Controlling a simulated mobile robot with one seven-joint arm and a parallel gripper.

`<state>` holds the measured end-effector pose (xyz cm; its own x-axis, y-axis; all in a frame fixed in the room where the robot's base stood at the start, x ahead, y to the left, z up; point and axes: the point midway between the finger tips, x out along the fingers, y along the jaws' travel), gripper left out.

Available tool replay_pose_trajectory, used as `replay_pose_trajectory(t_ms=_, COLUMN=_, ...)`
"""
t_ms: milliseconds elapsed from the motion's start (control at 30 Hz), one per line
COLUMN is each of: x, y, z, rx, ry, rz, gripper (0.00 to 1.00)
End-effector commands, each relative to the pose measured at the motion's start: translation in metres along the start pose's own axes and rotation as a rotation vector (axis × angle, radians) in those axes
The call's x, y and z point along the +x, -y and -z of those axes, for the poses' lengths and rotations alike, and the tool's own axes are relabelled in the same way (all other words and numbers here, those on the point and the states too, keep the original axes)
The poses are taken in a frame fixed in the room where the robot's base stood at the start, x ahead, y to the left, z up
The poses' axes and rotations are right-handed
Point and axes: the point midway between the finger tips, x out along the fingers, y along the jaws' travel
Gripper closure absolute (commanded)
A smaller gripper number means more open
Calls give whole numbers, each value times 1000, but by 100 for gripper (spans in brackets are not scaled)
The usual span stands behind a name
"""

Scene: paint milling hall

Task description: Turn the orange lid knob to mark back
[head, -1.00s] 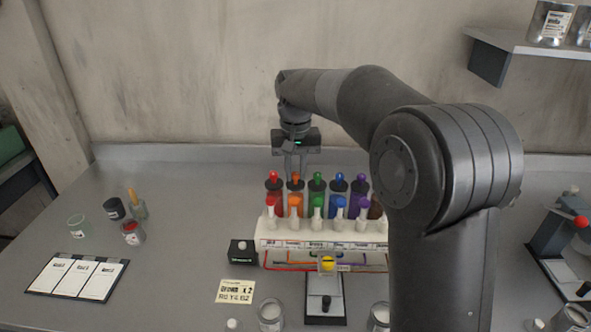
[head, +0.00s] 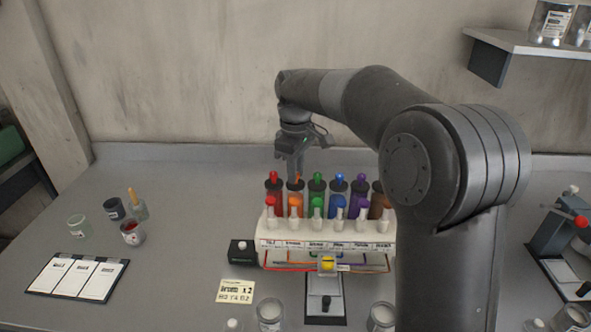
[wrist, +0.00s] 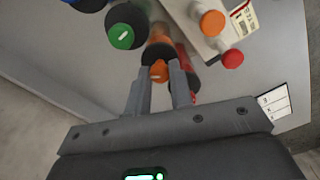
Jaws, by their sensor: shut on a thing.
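The orange lid knob (wrist: 159,71) is between my two fingers in the wrist view, on the dark lid of the orange canister. In the head view the orange canister (head: 296,203) stands second from the left in the white rack (head: 325,232). My gripper (head: 295,174) points down over its lid from above and is shut on the orange knob; the fingers (wrist: 161,84) show on both sides of it. The fingers partly hide the knob, and I cannot tell which mark it points to.
The red canister (head: 273,197) and the green canister (head: 318,194) stand close on either side; blue, purple and brown ones stand further right. Small taps line the rack's front. A black box with a white button (head: 242,250) sits left of the rack. The counter behind is clear.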

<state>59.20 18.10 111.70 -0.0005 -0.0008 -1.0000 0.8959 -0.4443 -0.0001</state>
Motion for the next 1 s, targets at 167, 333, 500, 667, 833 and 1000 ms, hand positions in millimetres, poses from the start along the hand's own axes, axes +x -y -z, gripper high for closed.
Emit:
replay_pose_trajectory(t_ms=167, x=-1, y=-1, z=1, rx=-167, ry=-5, rz=-4, gripper=100)
replay_pose_trajectory(t_ms=333, x=-1, y=-1, z=1, rx=-325, ry=-4, rz=-4, gripper=100)
replay_pose_trajectory(t_ms=500, x=-1, y=-1, z=1, rx=-467, ry=-4, rz=-5, gripper=100)
replay_pose_trajectory(t_ms=667, x=-2, y=0, z=1, rx=-575, ry=-4, rz=-5, gripper=100)
replay_pose_trajectory(t_ms=833, x=-2, y=0, z=1, rx=-656, ry=-4, rz=-5, gripper=100)
replay_pose_trajectory(t_ms=1000, x=-2, y=0, z=1, rx=-702, ry=-4, rz=-5, gripper=100)
